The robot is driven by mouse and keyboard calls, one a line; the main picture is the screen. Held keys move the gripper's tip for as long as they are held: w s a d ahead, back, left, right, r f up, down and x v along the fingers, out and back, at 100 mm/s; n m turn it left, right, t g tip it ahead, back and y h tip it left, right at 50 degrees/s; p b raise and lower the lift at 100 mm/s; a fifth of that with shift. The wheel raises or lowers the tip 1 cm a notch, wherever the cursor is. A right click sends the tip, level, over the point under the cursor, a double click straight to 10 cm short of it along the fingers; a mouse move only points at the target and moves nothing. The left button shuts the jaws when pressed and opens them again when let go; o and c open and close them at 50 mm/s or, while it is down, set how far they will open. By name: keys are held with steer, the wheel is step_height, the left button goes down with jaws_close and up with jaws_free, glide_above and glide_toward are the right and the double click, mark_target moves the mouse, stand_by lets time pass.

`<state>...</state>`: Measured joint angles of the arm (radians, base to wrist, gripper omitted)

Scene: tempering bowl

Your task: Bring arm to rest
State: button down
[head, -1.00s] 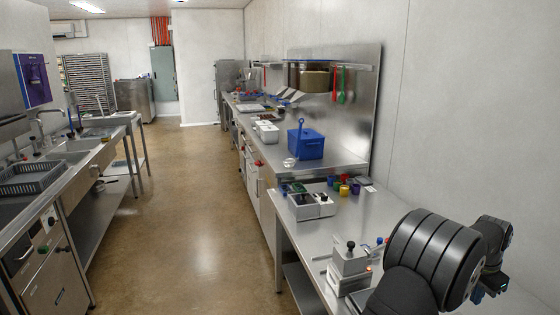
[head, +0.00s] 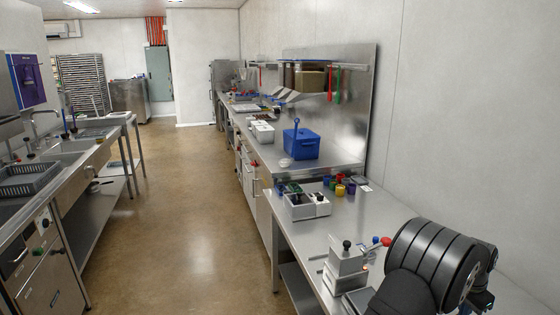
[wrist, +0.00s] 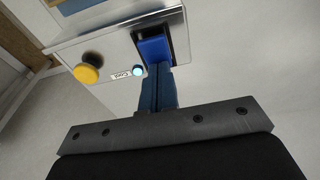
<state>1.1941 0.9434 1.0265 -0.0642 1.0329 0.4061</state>
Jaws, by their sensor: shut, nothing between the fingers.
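My arm (head: 432,265) is folded at the lower right of the head view, over the near end of the steel bench (head: 345,222). The gripper's fingers are not visible there. In the wrist view my gripper (wrist: 158,82) is shut and empty, its dark blue fingers together. Beyond the fingertips is a metal box (wrist: 108,52) with a yellow knob (wrist: 88,69), a small lit button (wrist: 139,71) and a label. A bright blue piece (wrist: 153,50) sits in a dark slot in line with the fingers. I cannot tell whether the fingers touch it.
A small grey device (head: 347,265) with a black knob stands beside my arm. Farther along are a white box (head: 307,206), several coloured cups (head: 340,190) and a blue container (head: 301,144). The wall is close on the right. The floor aisle (head: 180,210) is clear.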

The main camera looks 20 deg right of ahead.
steer(key=shift+r, duration=0.1)
steer(key=a+r, duration=0.2)
steer(key=r, duration=0.6)
steer(key=a+r, duration=0.3)
steer(key=r, duration=0.5)
steer(key=shift+r, duration=0.3)
stand_by(0.3)
